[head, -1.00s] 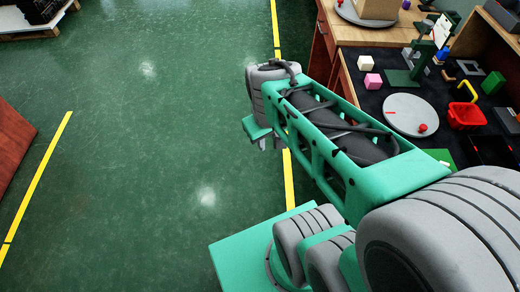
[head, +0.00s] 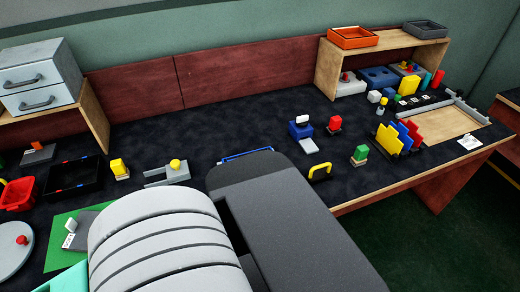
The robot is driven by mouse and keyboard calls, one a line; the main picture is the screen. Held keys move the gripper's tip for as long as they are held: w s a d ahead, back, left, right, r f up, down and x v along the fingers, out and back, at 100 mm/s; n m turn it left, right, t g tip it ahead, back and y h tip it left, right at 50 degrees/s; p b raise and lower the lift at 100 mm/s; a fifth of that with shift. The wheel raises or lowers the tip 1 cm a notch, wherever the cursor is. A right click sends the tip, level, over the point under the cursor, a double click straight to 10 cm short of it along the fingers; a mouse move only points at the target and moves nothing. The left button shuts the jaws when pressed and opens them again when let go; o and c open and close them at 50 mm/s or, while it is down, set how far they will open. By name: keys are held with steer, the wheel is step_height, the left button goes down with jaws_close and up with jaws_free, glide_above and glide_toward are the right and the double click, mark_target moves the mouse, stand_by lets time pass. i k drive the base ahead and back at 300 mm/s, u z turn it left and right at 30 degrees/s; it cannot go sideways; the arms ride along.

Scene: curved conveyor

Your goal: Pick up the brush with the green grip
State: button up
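The brush with the green grip (head: 360,154) appears to be the small upright piece with a green top and a pale base. It stands on the dark bench top, near the front edge, right of centre in the head view. A similar piece with a red top (head: 334,124) stands behind it to the left, and one with a yellow top (head: 119,168) stands far to the left. My arm's large grey links fill the lower middle of the view. My gripper is not in view.
A yellow handle (head: 320,171) is left of the green-topped piece, near the front edge. A blue block (head: 300,129) is behind it. A rack of coloured plates (head: 397,136) stands close on its right. A wooden shelf (head: 384,57) is at the back right.

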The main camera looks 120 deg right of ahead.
mark_target(359, 158)
steer(key=z, duration=4.15)
steer(key=k, duration=0.2)
steer(key=z, duration=1.95)
steer(key=i, duration=1.85)
steer(key=u, duration=0.05)
